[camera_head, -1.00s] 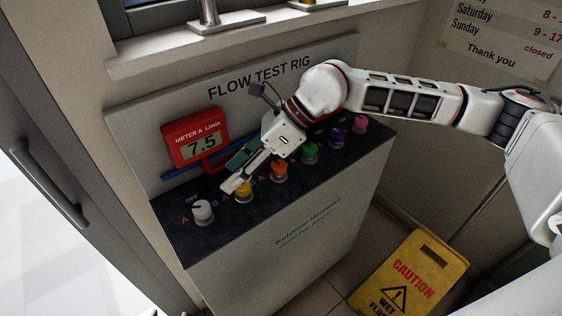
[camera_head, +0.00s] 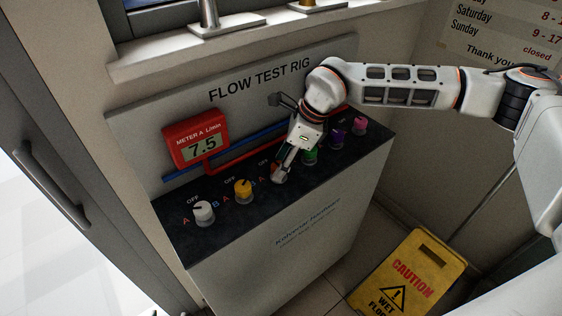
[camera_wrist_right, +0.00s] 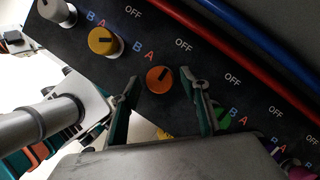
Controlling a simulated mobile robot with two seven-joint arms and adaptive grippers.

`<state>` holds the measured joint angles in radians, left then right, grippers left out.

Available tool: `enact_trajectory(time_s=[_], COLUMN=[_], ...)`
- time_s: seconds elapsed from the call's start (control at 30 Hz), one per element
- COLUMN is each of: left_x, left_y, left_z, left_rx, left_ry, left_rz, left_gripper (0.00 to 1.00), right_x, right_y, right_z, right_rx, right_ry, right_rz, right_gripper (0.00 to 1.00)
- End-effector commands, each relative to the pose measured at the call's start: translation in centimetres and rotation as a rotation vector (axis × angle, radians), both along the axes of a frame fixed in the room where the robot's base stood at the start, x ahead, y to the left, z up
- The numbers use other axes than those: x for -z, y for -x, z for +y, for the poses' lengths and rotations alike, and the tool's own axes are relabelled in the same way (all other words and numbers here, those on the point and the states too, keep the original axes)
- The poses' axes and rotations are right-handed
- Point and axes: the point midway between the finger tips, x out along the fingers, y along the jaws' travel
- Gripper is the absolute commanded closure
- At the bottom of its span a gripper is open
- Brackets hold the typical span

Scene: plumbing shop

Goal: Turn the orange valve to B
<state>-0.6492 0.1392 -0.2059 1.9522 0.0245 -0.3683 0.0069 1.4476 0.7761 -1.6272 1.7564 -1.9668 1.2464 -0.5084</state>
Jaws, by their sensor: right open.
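The orange valve (camera_head: 277,178) is the third knob from the left on the rig's dark sloping panel. In the head view my right gripper (camera_head: 283,167) covers much of it. In the right wrist view the orange valve (camera_wrist_right: 160,79) sits between the two fingers of my right gripper (camera_wrist_right: 163,90). The fingers are open, with dark panel showing on both sides of the knob. A dark pointer mark is on its top, but its exact direction is hard to read. A and OFF show near it; its B appears hidden behind a finger. My left gripper is not seen.
A white knob (camera_head: 203,211) and a yellow knob (camera_head: 243,189) are to the left; green (camera_head: 310,156), purple (camera_head: 338,137) and pink (camera_head: 360,125) knobs are to the right. The red meter (camera_head: 196,140) reads 7.5. A yellow caution sign (camera_head: 408,275) stands on the floor.

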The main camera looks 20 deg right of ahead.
Motion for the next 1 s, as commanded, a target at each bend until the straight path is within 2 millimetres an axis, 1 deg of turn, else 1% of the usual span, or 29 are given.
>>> enact_trajectory(time_s=[0.1,0.3,0.33,0.37,0.4,0.47,0.5,0.77,1.0], left_x=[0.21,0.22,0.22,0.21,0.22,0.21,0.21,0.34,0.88], left_y=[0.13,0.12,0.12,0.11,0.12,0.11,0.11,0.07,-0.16], left_z=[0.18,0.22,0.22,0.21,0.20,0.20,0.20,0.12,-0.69], left_rx=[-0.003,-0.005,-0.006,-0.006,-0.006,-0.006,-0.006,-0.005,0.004], left_ry=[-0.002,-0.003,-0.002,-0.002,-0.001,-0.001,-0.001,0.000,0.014], left_rz=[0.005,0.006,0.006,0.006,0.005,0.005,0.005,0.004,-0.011], left_gripper=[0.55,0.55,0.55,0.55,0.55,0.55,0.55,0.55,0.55], right_x=[0.39,0.42,0.42,0.42,0.41,0.41,0.40,0.45,0.63], right_y=[-0.02,-0.03,-0.03,-0.04,-0.04,-0.04,-0.04,-0.04,0.01], right_z=[0.18,0.19,0.19,0.18,0.18,0.18,0.18,0.17,0.24], right_rx=[0.000,0.000,0.000,0.000,0.000,0.000,0.000,0.012,0.105], right_ry=[0.000,0.000,0.000,0.000,0.000,0.000,0.000,-0.001,-0.001], right_rz=[0.001,0.001,0.001,0.001,0.001,0.001,0.001,-0.001,-0.002], right_gripper=[0.55,0.55,0.58,0.65,0.76,0.91,0.93,0.93,0.93])
